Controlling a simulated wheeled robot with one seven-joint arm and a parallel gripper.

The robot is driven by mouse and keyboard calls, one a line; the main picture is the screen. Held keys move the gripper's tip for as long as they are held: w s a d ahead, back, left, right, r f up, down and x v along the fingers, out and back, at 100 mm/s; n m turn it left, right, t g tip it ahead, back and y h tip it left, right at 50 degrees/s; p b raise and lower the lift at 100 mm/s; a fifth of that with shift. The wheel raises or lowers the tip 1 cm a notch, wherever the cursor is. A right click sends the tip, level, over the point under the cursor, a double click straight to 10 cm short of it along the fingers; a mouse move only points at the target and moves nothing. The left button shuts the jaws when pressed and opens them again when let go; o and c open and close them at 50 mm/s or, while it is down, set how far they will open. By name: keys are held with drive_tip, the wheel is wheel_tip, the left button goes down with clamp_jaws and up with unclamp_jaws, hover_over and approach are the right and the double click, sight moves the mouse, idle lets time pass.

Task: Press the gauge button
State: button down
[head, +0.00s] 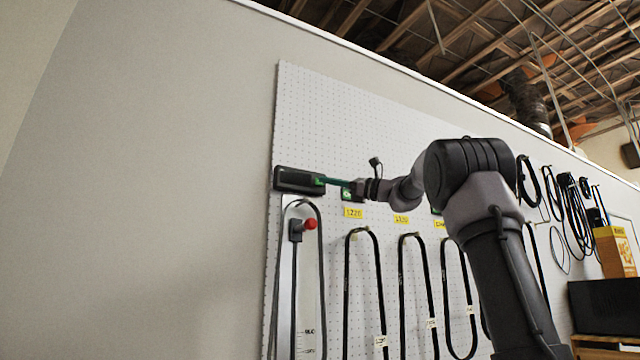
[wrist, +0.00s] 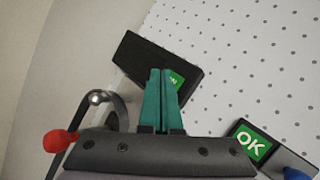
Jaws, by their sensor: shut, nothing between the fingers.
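A black box with a small green display, which looks like the gauge (head: 298,180), is mounted on the pegboard at upper left. It also shows in the wrist view (wrist: 150,55). My gripper (head: 322,181) is shut and empty, its green fingers together. In the wrist view the fingertips (wrist: 161,72) lie over the box's face, beside the green display (wrist: 177,80), and cover part of it. I cannot tell whether they touch it. No separate button on the box can be made out.
A red knob (head: 310,224) on a black lever sits below the box. A dark unit with a green OK display (wrist: 250,145) and a blue part (wrist: 296,174) is at lower right in the wrist view. Black belts (head: 347,285) hang along the pegboard (head: 330,110). The left wall is bare.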

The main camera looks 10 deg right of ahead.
drive_tip(key=shift+w+a, duration=0.1)
drive_tip(key=shift+w, duration=0.1)
idle(0.5)
drive_tip(key=shift+w, duration=0.25)
drive_tip(key=shift+w+a, duration=0.1)
drive_tip(key=shift+w, duration=0.1)
idle(0.4)
drive_tip(key=shift+s, duration=0.15)
drive_tip(key=shift+s+d, duration=0.2)
drive_tip(key=shift+s, duration=0.3)
drive_tip(key=s, duration=0.2)
drive_tip(key=s+d, duration=0.1)
drive_tip(key=s, duration=0.2)
drive_tip(key=shift+s+d, duration=0.35)
drive_tip(key=shift+d, duration=0.05)
idle(0.4)
